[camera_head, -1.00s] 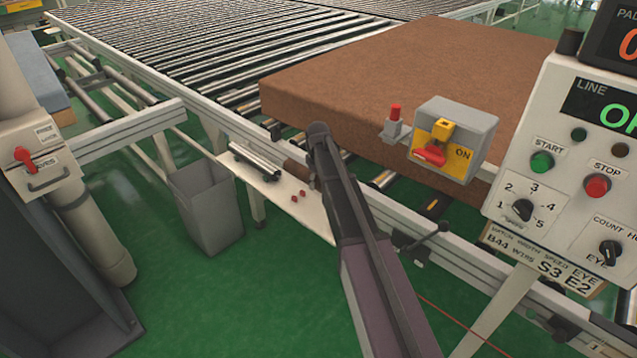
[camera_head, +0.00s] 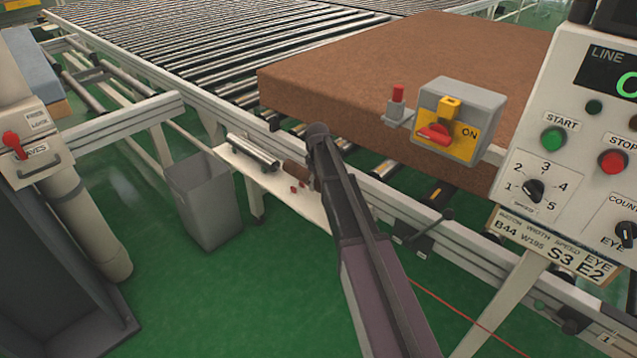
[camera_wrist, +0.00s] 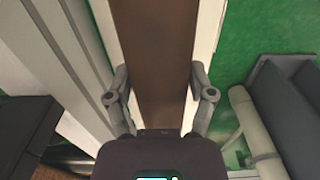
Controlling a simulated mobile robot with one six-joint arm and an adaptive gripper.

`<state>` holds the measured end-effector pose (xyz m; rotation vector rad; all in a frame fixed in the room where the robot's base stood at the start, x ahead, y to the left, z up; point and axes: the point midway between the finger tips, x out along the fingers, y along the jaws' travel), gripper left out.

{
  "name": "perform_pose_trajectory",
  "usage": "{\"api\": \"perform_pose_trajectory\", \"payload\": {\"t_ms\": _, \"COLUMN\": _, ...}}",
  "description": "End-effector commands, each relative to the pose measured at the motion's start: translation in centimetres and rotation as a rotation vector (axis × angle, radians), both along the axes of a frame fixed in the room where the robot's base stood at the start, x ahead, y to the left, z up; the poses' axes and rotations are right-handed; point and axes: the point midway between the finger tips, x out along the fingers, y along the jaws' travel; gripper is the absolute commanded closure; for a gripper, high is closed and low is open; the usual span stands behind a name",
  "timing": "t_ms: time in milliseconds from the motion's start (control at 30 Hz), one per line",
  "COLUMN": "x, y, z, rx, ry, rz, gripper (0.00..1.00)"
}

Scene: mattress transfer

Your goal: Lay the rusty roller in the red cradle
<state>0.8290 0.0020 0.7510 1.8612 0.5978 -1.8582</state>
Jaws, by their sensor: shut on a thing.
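The rusty roller (camera_head: 297,172) is a brown cylinder, seen in the head view just left of my arm, over the white shelf. In the wrist view the roller (camera_wrist: 157,55) runs lengthwise between my fingers. My gripper (camera_wrist: 158,85) is shut on it, one finger on each side. In the head view my arm hides the gripper and the roller's right end. Small red pieces of the cradle (camera_head: 294,189) show on the shelf just in front of the roller. The rest of the cradle is hidden, and I cannot tell whether the roller touches it.
The white shelf (camera_head: 262,176) runs along the conveyor's side, with a shiny steel roller (camera_head: 252,150) at its left. A grey bin (camera_head: 208,205) stands below left. A brown mattress (camera_head: 400,80) lies on the conveyor. A switch box (camera_head: 470,105) and control console (camera_head: 515,175) stand right.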

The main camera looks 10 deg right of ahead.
Motion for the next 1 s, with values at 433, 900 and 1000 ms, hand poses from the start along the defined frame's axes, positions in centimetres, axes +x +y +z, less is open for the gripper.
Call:
{"api": "perform_pose_trajectory", "payload": {"t_ms": 433, "x": 0.0, "y": 0.1, "z": -3.1, "rx": 0.000, "ry": 0.000, "rz": 0.001, "gripper": 0.91}}
{"api": "perform_pose_trajectory", "payload": {"t_ms": 900, "x": 0.0, "y": 0.1, "z": -3.7, "rx": 0.000, "ry": 0.000, "rz": 0.001, "gripper": 0.91}}
{"api": "perform_pose_trajectory", "payload": {"t_ms": 1000, "x": 0.0, "y": 0.1, "z": -3.7, "rx": 0.000, "ry": 0.000, "rz": 0.001, "gripper": 0.91}}
